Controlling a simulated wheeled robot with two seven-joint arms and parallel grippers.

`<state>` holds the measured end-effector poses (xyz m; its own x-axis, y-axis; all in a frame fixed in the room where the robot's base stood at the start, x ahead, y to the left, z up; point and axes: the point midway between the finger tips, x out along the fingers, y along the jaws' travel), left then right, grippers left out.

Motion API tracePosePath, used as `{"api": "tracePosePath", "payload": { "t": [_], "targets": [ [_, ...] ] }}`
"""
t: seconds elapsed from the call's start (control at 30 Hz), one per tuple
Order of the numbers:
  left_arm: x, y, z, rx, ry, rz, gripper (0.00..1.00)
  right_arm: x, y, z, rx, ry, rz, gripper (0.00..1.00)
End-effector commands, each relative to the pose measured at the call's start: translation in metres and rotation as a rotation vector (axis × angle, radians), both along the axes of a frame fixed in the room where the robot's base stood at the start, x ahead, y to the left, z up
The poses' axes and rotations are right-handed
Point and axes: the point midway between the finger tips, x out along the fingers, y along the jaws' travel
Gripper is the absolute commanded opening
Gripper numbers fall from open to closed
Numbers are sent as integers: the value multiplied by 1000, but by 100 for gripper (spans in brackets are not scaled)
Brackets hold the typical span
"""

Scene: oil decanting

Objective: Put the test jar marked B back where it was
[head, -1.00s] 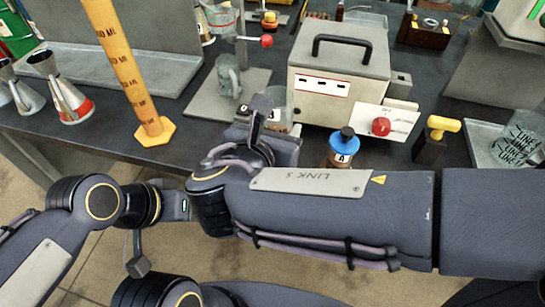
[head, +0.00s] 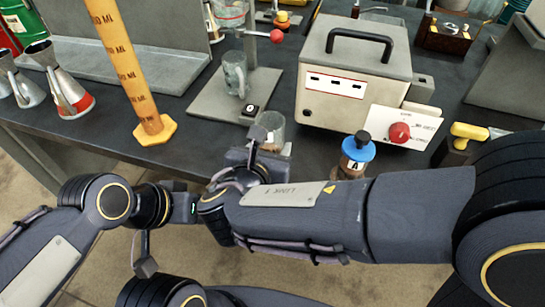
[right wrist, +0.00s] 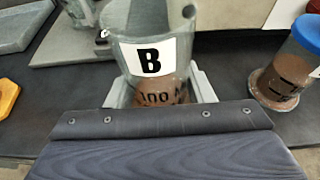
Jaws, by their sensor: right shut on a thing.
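Test jar B (right wrist: 151,58) is a clear glass jar with a white "B" label and brown liquid low inside. In the head view the jar (head: 273,126) shows near the table's front edge, right of the grey stand plate, and looks roughly upright. My right gripper (head: 257,152) is shut on it from the near side. In the right wrist view the gripper's pale jaws (right wrist: 158,92) flank the jar's lower part. Whether its base touches the table is hidden. My left gripper's body (head: 183,207) is at the lower left, its fingers hidden.
A blue-lidded jar A (head: 356,153) stands right of jar B. An orange measuring cylinder (head: 128,70) stands left.

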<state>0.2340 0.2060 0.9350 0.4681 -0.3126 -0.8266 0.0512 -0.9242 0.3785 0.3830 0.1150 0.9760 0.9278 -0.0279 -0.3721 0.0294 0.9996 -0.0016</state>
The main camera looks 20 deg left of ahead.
Motion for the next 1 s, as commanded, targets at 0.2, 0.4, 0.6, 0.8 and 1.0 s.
{"api": "tracePosePath", "payload": {
  "t": [0.2, 0.4, 0.6, 0.8, 1.0],
  "targets": [
    [0, 0, -2, 0, 0, 0, 74, 13, -1, -15, -2, -1, -2, 21],
    [0, 0, -7, 0, 0, 0, 74, 15, -1, -44, -1, 0, -1, 21],
    [0, 0, -7, 0, 0, 0, 74, 15, -1, -47, 2, -2, -1, 21],
    [0, 0, -10, 0, 0, 0, 74, 15, -1, -50, 2, -1, -1, 21],
    [0, 0, -10, 0, 0, 0, 74, 15, -1, -51, 2, 0, -1, 65]
  ]
}}
